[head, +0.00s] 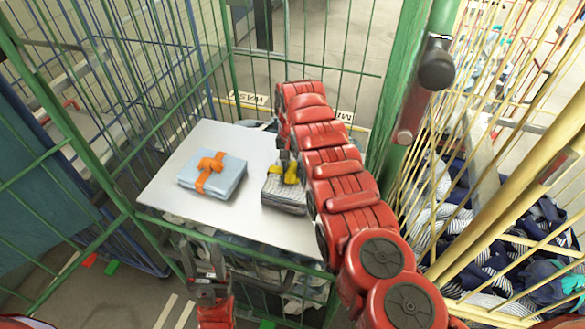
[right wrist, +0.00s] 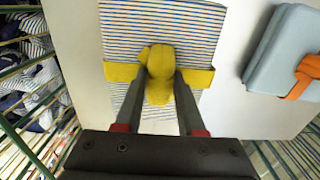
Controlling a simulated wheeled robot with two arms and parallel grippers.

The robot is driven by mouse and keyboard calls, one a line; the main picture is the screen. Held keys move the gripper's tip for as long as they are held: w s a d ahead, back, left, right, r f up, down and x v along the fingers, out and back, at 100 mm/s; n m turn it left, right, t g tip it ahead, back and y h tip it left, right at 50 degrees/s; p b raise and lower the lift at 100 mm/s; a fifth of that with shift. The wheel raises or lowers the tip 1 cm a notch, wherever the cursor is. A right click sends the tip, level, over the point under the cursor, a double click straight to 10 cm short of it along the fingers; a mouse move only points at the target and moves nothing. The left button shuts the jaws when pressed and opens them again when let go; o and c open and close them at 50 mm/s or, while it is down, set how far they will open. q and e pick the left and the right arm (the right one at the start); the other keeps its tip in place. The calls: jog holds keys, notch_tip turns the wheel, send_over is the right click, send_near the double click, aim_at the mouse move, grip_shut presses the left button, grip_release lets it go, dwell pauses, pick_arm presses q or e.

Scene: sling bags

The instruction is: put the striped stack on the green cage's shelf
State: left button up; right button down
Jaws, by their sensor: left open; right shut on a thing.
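The striped stack (head: 284,200) is white with dark stripes and has a yellow band and knot. It is at the right part of the green cage's white shelf (head: 235,145), resting on it or just above; I cannot tell which. My right gripper (head: 288,164) is shut on the yellow knot from above. In the right wrist view the gripper's fingers (right wrist: 161,95) hold the knot, with the striped stack (right wrist: 155,22) under it. My red arm hides the stack's right side. My left gripper (head: 203,275) is open and empty, low at the cage's front.
A light blue folded stack with an orange band (head: 213,176) lies on the shelf to the left, a gap away; it also shows in the right wrist view (right wrist: 285,50). A green post (head: 395,130) stands right of my arm. A yellow cage (head: 500,220) holds dark and striped cloth.

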jog(key=c, duration=0.5)
grip_release()
notch_tip(320, 180, up, 6)
jog(key=p, duration=0.3)
jog(key=shift+w, duration=0.1)
notch_tip(320, 180, up, 6)
jog(key=shift+r, duration=0.1)
